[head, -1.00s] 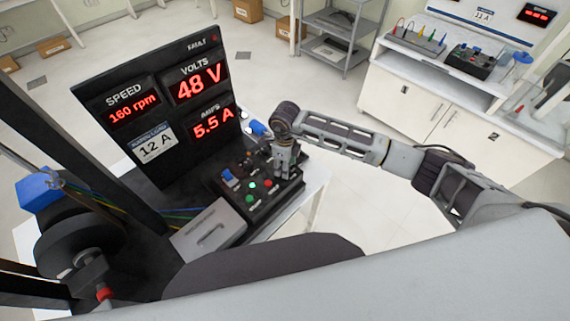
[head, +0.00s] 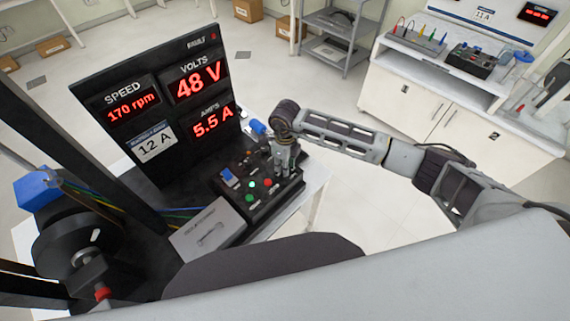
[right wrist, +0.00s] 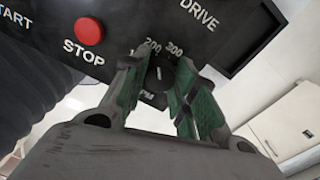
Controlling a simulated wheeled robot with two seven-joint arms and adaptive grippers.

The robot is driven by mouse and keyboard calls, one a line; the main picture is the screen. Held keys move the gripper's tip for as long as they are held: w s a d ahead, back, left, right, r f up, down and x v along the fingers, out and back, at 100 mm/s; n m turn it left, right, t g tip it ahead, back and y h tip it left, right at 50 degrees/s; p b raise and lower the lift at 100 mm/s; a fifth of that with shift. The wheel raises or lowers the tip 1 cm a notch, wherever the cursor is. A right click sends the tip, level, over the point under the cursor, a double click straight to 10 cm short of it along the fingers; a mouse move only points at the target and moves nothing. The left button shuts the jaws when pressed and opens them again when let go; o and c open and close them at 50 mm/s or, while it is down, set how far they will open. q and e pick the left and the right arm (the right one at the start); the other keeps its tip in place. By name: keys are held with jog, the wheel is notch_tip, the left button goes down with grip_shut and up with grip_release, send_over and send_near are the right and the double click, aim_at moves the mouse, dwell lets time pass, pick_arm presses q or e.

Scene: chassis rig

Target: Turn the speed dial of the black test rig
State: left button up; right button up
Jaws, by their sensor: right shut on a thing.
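The black test rig has an upright display panel (head: 150,90) reading SPEED 170 rpm, 48 V and 5.5 A. Its control box (head: 240,205) carries a lit green button (head: 252,185) and a red STOP button (head: 268,182), which also shows in the right wrist view (right wrist: 89,31). My right gripper (head: 284,168) is over the right end of the control box. In the right wrist view its green-padded fingers (right wrist: 160,85) are shut around the black speed dial (right wrist: 160,70), between them. Scale marks 100, 200 and 300 show around the dial. My left gripper is not in view.
A grey box (head: 208,230) stands beside the control box. A motor with a blue part (head: 38,190) and a black wheel (head: 80,245) is at the left. A white cabinet (head: 450,110) stands at the back right. Floor between is clear.

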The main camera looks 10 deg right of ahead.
jog(key=m+b, duration=0.2)
jog(key=m, duration=0.3)
jog(key=shift+m+b, duration=0.85)
jog(key=shift+m, duration=2.25)
jog(key=o, duration=1.1)
jog(key=shift+c, duration=0.2)
jog(key=shift+r, duration=0.15)
notch_tip(320, 180, up, 12)
